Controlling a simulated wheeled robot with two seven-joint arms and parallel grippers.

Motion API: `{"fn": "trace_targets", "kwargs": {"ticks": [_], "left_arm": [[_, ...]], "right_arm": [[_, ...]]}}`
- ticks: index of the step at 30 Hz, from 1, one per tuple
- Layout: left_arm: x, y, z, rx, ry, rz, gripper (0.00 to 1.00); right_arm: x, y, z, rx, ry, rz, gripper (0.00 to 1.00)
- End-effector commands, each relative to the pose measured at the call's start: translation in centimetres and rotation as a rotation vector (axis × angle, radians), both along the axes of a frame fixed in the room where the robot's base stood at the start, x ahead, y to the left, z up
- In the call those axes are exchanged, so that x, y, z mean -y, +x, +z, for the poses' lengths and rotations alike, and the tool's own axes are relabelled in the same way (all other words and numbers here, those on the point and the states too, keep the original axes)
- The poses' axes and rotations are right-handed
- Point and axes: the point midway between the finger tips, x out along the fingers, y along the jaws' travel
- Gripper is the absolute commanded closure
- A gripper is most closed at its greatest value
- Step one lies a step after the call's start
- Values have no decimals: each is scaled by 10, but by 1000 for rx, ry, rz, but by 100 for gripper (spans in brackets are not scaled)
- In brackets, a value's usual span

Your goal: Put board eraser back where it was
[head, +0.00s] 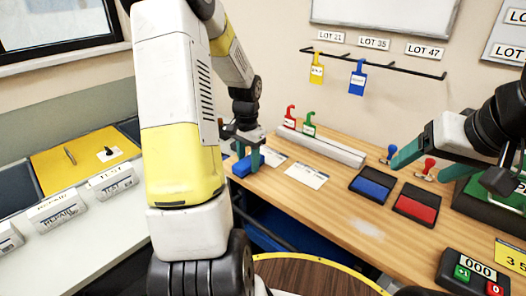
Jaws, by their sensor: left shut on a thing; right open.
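My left gripper (248,160) is low over the back left end of the wooden table, its teal fingers pointing down. It is shut on a blue block (240,168), which looks like the board eraser. The block is partly hidden by the fingers and my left arm. I cannot tell whether it touches the tabletop. My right gripper (409,152) is open above the right part of the table, with one teal finger clearly showing. A whiteboard (388,14) hangs on the wall at the top.
The wooden table (330,205) holds a pale rail (322,147), white cards (306,175), a blue ink pad (372,185), a red ink pad (417,204), stamps and a counter (472,272). Yellow and blue tags hang from a wall rack (374,62). A grey counter with signs stands left.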

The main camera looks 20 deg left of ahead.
Motion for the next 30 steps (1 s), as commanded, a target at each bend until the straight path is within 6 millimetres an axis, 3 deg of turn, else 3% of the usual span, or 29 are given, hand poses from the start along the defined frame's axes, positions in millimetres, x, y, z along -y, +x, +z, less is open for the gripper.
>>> {"fn": "trace_targets", "kwargs": {"ticks": [5,6,9,20,23,30], "left_arm": [[0,0,-2,-1,-1,0,90],[0,0,-2,0,0,0,51],[0,0,-2,0,0,0,35],[0,0,2,1,1,0,35],[0,1,13,4,1,1,35],[0,1,64,7,0,1,35]], "right_arm": [[0,0,0,0,0,0,27],[0,0,0,0,0,0,27],[0,0,0,0,0,0,27],[0,0,0,0,0,0,27],[0,0,0,0,0,0,27],[0,0,0,0,0,0,27]]}}
